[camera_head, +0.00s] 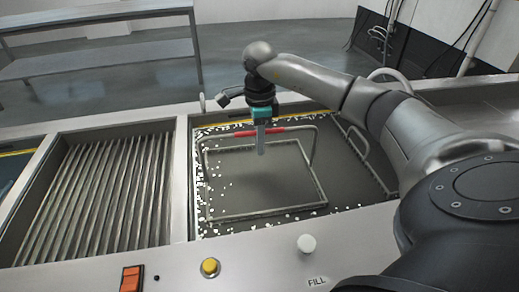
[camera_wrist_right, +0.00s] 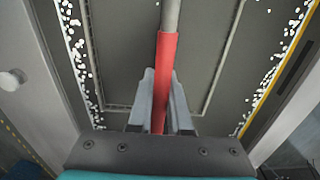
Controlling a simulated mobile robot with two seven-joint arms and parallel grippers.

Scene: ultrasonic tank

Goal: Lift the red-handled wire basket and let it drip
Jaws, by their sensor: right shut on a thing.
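The wire basket (camera_head: 322,190) sits in the tank (camera_head: 188,200), its rectangular rim in the dark liquid. Its hoop handle has a red grip (camera_head: 285,130) near the back of the tank. My right gripper (camera_head: 261,150) comes down over this red grip, and its fingers are shut on it. In the right wrist view the red grip (camera_wrist_right: 166,70) runs between the two grey fingers (camera_wrist_right: 160,100). The lower part of the basket is hidden by the murky liquid. My left gripper is not in view.
White foam bits (camera_head: 225,222) float along the tank edges. A ribbed drain area (camera_head: 110,190) lies left of the tank. The front panel has a yellow button (camera_head: 210,267), a white knob (camera_head: 306,243) and an orange switch (camera_head: 132,278). Another wire handle (camera_head: 372,145) stands at right.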

